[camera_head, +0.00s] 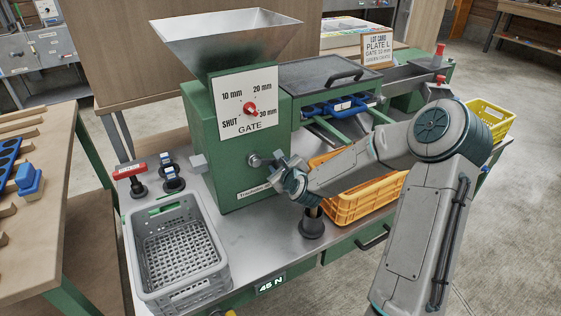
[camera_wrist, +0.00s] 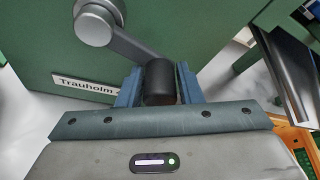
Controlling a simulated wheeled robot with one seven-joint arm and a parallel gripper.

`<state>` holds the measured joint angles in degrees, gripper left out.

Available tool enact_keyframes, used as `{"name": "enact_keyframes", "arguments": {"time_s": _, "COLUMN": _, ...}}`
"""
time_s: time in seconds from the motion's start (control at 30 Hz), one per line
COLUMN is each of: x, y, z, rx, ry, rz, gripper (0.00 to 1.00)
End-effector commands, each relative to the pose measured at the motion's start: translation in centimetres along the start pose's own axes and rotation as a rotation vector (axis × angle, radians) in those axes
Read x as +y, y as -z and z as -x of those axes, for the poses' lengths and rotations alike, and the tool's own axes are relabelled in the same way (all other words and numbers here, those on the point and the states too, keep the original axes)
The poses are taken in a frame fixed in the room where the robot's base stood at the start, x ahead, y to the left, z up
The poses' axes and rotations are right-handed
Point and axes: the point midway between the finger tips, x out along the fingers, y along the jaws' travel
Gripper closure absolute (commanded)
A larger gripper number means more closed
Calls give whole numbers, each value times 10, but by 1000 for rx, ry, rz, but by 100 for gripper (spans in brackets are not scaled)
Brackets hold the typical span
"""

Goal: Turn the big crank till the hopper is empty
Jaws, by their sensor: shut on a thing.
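The metal hopper (camera_head: 235,45) sits on top of the green machine (camera_head: 238,180); I see no chestnuts in its visible part, but its depth is hidden. The big crank (camera_head: 256,160) is on the machine's front; its grey hub and arm (camera_wrist: 125,42) show in the wrist view. My gripper (camera_head: 283,167) is shut on the crank's black handle (camera_wrist: 160,84), with one blue finger on each side. The handle is to the lower right of the hub in the wrist view. The gate dial (camera_head: 249,108) has a red knob and marks from SHUT to 30 mm.
A grey crate (camera_head: 221,275), empty, stands left of the machine. An orange crate (camera_head: 345,217) is behind my arm, and a yellow crate (camera_head: 510,122) is at far right. Red and black stamp-like tools (camera_head: 137,184) stand by the grey crate. A display (camera_head: 271,284) reads 45 N.

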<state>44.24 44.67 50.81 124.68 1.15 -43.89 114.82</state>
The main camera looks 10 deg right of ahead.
Motion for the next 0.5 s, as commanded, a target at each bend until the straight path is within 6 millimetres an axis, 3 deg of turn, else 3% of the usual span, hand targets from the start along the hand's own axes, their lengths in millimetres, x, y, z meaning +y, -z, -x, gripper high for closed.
{"name": "enact_keyframes", "arguments": {"time_s": 0.5, "x": 15, "y": 9, "z": -6, "rx": -16, "ry": -110, "rz": -305, "gripper": 100}}
